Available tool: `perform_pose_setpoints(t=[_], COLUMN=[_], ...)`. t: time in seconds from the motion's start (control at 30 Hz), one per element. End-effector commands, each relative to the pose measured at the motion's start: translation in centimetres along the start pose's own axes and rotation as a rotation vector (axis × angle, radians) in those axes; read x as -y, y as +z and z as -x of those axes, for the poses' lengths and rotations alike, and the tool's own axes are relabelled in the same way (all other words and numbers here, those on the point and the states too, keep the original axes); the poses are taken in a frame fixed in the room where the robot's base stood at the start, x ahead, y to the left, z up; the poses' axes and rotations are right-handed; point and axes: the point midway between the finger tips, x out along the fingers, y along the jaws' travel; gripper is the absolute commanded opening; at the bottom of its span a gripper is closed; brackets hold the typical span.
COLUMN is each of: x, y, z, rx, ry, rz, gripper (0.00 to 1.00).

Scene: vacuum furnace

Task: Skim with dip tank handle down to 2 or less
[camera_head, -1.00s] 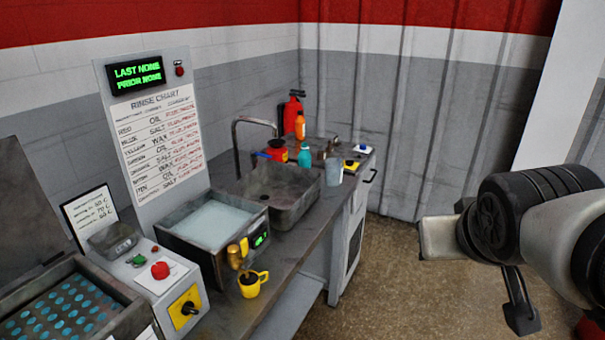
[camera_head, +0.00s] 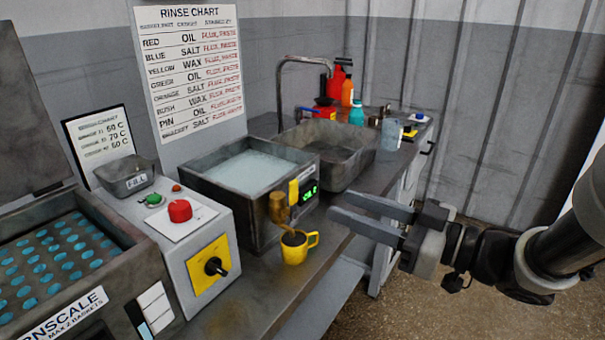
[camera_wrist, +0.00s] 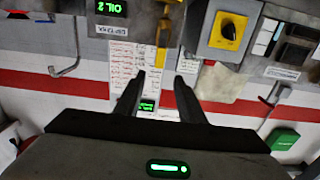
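The dip tank (camera_head: 230,208) is a grey metal box of pale liquid on the counter. Its front has a small green display (camera_head: 310,192), a yellow handle (camera_head: 293,192) and a brass spout (camera_head: 278,210). A yellow mug (camera_head: 295,248) with dark contents stands under the spout. In the wrist view the display (camera_wrist: 110,7) shows "OIL" and a digit I cannot read surely; the yellow handle (camera_wrist: 163,38) is beyond my fingers. My gripper (camera_head: 333,205) is open and empty, to the right of the handle, apart from it; it also shows in the wrist view (camera_wrist: 158,80).
Left of the tank is a control box (camera_head: 195,235) with a red button (camera_head: 180,210) and black knob (camera_head: 215,266). A sink (camera_head: 340,150) lies behind, with bottles (camera_head: 347,92) and an extinguisher beyond. The counter front edge and the floor at right are clear.

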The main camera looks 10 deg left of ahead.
Motion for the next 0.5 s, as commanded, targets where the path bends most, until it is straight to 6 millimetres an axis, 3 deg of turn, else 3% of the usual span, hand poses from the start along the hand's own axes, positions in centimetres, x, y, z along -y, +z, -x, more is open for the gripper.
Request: perform_pose_setpoints(t=[0.5], x=[0.1], y=[0.1], z=[-11.1], rx=[-0.001], ry=[-0.003], rz=[0.003], gripper=[0.36])
